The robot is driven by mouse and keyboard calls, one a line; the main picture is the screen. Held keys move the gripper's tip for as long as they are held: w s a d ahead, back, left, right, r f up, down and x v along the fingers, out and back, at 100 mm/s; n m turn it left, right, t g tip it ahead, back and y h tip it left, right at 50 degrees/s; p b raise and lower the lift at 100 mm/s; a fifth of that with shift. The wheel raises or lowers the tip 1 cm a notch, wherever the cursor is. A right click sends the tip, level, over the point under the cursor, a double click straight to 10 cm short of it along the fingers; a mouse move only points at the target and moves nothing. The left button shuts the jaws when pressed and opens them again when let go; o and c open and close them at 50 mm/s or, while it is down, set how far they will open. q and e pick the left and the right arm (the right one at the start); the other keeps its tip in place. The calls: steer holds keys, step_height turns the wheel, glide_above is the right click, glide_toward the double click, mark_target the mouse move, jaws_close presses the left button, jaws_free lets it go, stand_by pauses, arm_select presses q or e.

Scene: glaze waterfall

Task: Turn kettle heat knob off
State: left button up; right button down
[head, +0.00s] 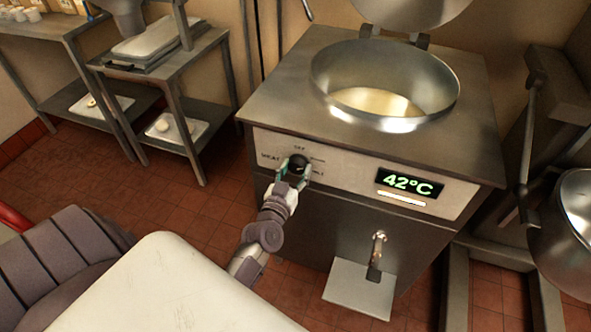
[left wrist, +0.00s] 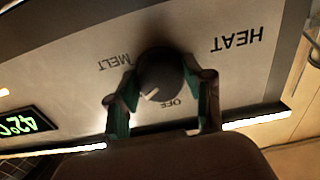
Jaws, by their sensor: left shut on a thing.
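The kettle (head: 270,100) is a steel box unit with a round open pot in its top. Its black heat knob (head: 298,162) is on the pale front panel, among the labels OFF, HEAT and MELT. My left gripper (head: 294,172) is shut on the knob. In the left wrist view the knob (left wrist: 160,75) sits between the two green-padded fingers of the gripper (left wrist: 158,90). Its white pointer mark aims down and left, close to the OFF label but on its MELT side. My right gripper is not in view.
A display (head: 409,184) reads 42°C right of the knob. A tap (head: 377,255) sticks out below, over a small metal shelf (head: 360,289). A steel rack (head: 165,70) stands at the left. Another steel vessel (head: 570,225) is at the right edge. Tiled floor is clear left of the kettle.

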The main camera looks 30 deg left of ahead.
arm_select(q)
steer(key=n+p, duration=0.1)
steer(key=n, duration=0.5)
steer(key=shift+r, duration=0.1)
steer(key=n, duration=0.5)
steer(key=shift+n, duration=0.3)
stand_by(0.4)
steer(key=o, duration=1.1)
steer(key=shift+o, duration=0.2)
steer(key=v, duration=1.2)
